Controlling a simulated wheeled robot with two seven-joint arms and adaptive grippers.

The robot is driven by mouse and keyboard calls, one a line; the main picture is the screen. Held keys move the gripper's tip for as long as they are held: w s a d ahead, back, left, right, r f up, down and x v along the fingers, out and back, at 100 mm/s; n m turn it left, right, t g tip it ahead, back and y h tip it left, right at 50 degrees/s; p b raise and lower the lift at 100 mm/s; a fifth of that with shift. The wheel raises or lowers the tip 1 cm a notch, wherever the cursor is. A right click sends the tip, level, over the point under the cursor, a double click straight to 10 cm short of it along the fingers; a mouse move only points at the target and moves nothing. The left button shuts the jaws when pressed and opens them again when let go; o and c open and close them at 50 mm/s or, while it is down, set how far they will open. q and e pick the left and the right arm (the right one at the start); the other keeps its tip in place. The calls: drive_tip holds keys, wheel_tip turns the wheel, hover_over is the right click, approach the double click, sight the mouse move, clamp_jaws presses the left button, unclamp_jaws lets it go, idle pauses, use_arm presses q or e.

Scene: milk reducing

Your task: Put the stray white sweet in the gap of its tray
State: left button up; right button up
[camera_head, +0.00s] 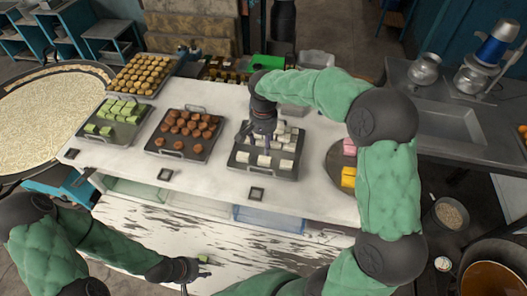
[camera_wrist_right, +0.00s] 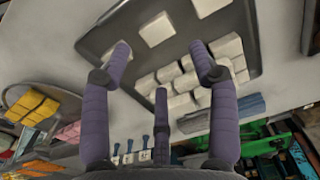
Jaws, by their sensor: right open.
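The white sweets (camera_head: 264,160) sit in a dark tray (camera_head: 240,166) right of centre on the counter. Three stand apart along its near side and several are grouped behind. In the right wrist view, the tray (camera_wrist_right: 251,22) holds a packed group (camera_wrist_right: 200,82) and separate sweets, one at the top middle (camera_wrist_right: 158,28). I cannot tell which is the stray one. My right gripper (camera_head: 258,138) is over the tray, its fingers (camera_wrist_right: 162,58) apart, with no sweet clearly gripped. My left gripper (camera_head: 198,275) is low at the front, by a small green piece (camera_head: 203,258); its jaws are unclear.
Trays of brown sweets (camera_head: 185,132), green sweets (camera_head: 120,112) and golden sweets (camera_head: 142,74) stand to the left. A round tray with yellow and pink sweets (camera_head: 348,178) is at the right, partly behind my right arm. The counter's front strip (camera_head: 215,180) is mostly clear.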

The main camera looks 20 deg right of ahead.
wheel_tip(320, 180, up, 3)
idle(0.3)
drive_tip(key=shift+s+f, duration=0.1)
idle(0.4)
